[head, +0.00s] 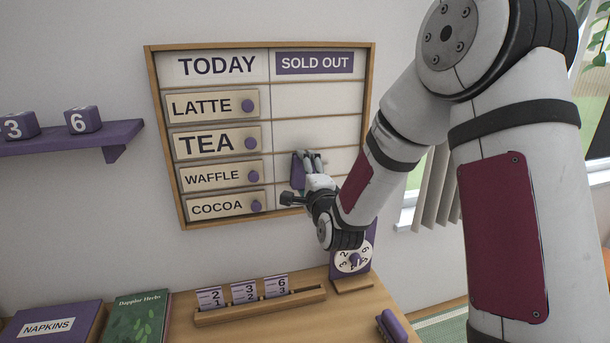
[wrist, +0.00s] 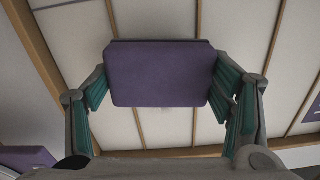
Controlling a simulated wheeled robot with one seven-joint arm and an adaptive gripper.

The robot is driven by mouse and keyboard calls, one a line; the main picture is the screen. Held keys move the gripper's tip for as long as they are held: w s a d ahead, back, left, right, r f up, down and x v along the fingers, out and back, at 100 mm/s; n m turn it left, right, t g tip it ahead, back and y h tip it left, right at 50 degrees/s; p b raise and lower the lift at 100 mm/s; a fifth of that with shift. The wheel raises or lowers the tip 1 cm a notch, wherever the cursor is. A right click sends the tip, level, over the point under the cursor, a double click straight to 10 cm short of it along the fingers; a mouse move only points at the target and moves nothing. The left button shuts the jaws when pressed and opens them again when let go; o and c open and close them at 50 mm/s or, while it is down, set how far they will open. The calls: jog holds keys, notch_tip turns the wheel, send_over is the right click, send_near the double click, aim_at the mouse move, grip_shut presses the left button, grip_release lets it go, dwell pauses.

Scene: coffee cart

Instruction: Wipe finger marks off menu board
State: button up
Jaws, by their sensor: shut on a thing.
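The menu board (head: 320,98) hangs on the wall in a wooden frame, with a TODAY column and a SOLD OUT column. Drink plaques with purple knobs, such as LATTE (head: 205,104) and COCOA (head: 205,208), fill the left column. My gripper (head: 308,160) is at the lower part of the SOLD OUT column. It is shut on a purple block (wrist: 162,72), held between both fingers in the wrist view and facing the board. The block also shows in the head view (head: 297,172). I cannot tell whether it touches the board. I cannot clearly make out finger marks.
Below, the counter holds a wooden rack (head: 262,307) of number cards, a purple dial stand (head: 353,262), a purple item (head: 391,326), a green book (head: 137,317) and a NAPKINS box (head: 52,324). A purple shelf (head: 75,138) with number cubes is at left. A curtained window is at right.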

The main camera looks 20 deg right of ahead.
aim_at(326, 163)
jog(key=shift+w+b, duration=0.4)
jog(key=shift+w, duration=0.65)
jog(key=shift+d, duration=0.1)
jog(key=shift+d+p, duration=0.65)
jog(key=shift+d, duration=3.1)
jog(key=shift+a, duration=0.1)
jog(key=shift+w+a+p, duration=0.1)
jog(key=shift+a+p, duration=0.35)
jog(key=shift+a, duration=3.35)
